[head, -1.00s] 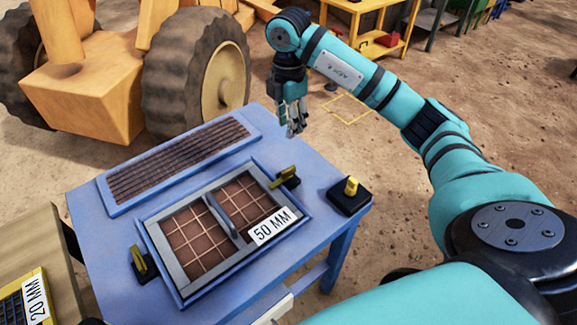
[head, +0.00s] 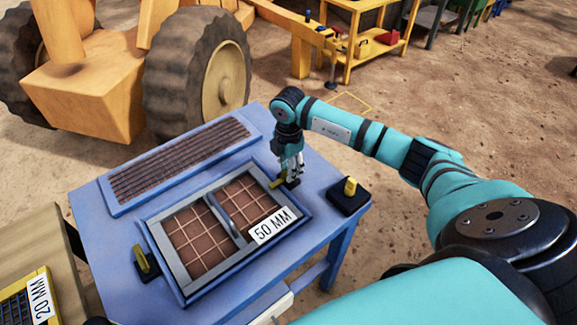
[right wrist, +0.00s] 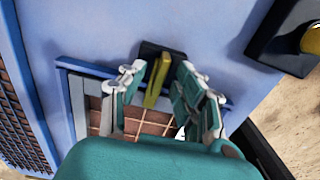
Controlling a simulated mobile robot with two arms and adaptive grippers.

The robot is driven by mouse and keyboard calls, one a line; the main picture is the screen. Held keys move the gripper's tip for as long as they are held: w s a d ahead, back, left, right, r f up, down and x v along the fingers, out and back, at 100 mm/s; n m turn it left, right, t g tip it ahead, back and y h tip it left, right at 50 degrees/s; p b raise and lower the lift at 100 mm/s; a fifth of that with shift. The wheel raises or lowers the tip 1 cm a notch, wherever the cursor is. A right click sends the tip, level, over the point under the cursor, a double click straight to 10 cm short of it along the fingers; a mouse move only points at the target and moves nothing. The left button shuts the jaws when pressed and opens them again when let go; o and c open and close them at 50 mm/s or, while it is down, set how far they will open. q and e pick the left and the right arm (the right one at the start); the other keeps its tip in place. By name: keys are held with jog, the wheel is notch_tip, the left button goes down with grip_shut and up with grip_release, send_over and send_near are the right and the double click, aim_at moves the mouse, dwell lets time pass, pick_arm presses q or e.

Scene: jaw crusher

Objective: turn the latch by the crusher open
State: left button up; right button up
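A yellow latch lever (head: 276,174) on a black base sits at the right edge of the framed 50 MM screen (head: 178,253) on the blue table. My right gripper (head: 291,180) points down over this latch and partly hides it. In the right wrist view, the yellow lever (right wrist: 155,84) lies between the two spread fingers of my right gripper (right wrist: 162,75), with gaps on both sides. A second yellow latch (head: 142,260) on a black base is at the screen's left edge. My left gripper is not in view.
A black box with a yellow knob (head: 349,190) stands on the table just right of my right gripper. A long grate (head: 180,158) lies at the table's back. A 20 MM screen (head: 28,301) is at the lower left. A large wheel (head: 197,75) stands behind.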

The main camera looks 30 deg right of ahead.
grip_shut()
dwell(0.5)
jog(key=n+b, duration=0.1)
jog(key=n, duration=0.3)
jog(key=shift+n+b, duration=0.3)
jog(key=shift+b, duration=0.05)
jog(key=n+b, duration=0.1)
jog(key=n, duration=0.3)
jog(key=shift+b, duration=0.35)
jog(key=n+b, duration=0.2)
jog(key=n, duration=0.3)
jog(key=shift+n, duration=0.4)
jog(key=shift+n+b, duration=0.7)
jog(key=shift+n, duration=1)
